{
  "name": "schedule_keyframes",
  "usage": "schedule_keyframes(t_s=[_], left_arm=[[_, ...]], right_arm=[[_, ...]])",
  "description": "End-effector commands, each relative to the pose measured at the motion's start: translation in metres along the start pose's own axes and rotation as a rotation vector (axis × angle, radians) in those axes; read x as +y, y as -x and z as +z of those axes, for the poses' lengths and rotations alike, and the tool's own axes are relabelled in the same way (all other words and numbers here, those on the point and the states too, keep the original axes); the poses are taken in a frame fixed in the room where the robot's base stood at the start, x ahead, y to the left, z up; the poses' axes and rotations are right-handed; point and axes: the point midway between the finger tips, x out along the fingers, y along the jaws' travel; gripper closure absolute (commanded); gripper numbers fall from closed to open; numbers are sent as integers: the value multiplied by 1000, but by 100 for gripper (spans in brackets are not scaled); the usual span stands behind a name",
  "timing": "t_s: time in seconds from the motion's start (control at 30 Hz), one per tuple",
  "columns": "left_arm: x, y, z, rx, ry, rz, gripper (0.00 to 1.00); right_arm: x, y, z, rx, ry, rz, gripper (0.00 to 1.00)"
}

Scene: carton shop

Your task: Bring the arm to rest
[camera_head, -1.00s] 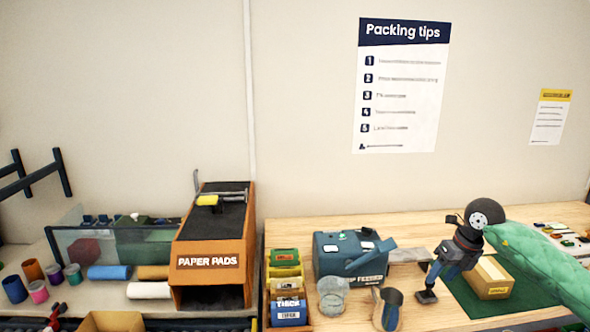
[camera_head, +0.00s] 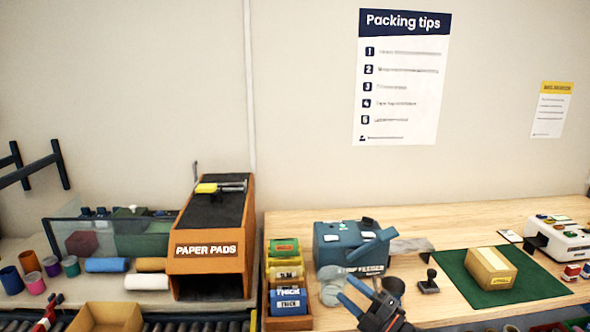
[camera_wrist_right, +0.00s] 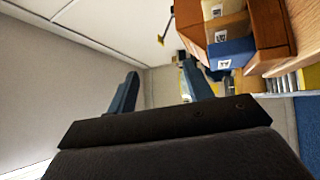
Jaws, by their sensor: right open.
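My right gripper (camera_head: 345,287) is at the lower middle of the head view, in front of the blue feeder machine. Its two blue fingers are apart with nothing between them. In the right wrist view the fingers (camera_wrist_right: 160,82) also stand apart and empty. A black hand stamp (camera_head: 428,283) stands upright on the wooden table, to the right of the gripper and apart from it. A closed cardboard box (camera_head: 490,268) with a yellow-green mark sits on a green mat (camera_head: 456,268).
The blue feeder (camera_head: 340,246) and a clear cup (camera_head: 331,290) stand close by the right gripper. Labelled bins (camera_head: 288,301) are to its left, also near it in the wrist view (camera_wrist_right: 233,50). An orange paper-pad dispenser (camera_head: 207,262) stands further left. A white machine (camera_head: 560,238) is far right.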

Motion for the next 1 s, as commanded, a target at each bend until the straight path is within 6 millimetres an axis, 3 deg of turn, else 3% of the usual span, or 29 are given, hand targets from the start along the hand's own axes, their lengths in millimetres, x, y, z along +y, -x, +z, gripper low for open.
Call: schedule_keyframes(t_s=[0.17, 0.3, 0.47, 0.67, 0.8, 1.0], left_arm=[[5, 25, -11, -1, 3, 7, 78], [8, 47, -18, -5, 5, 12, 78], [11, 73, -24, -9, 8, 18, 78], [14, 103, -28, -14, 10, 25, 78], [16, 123, -30, -16, 12, 29, 78], [18, 150, -31, -21, 13, 34, 78]], right_arm=[[-49, 37, 20, -333, -261, 83, 49], [-102, 81, 33, -612, -464, 86, 49], [-175, 144, 27, -924, -691, 25, 49], [-260, 221, -12, -1252, -938, -120, 49], [-313, 273, -58, -1450, -1099, -260, 49], [-365, 336, -139, -1674, -1306, -497, 49]])
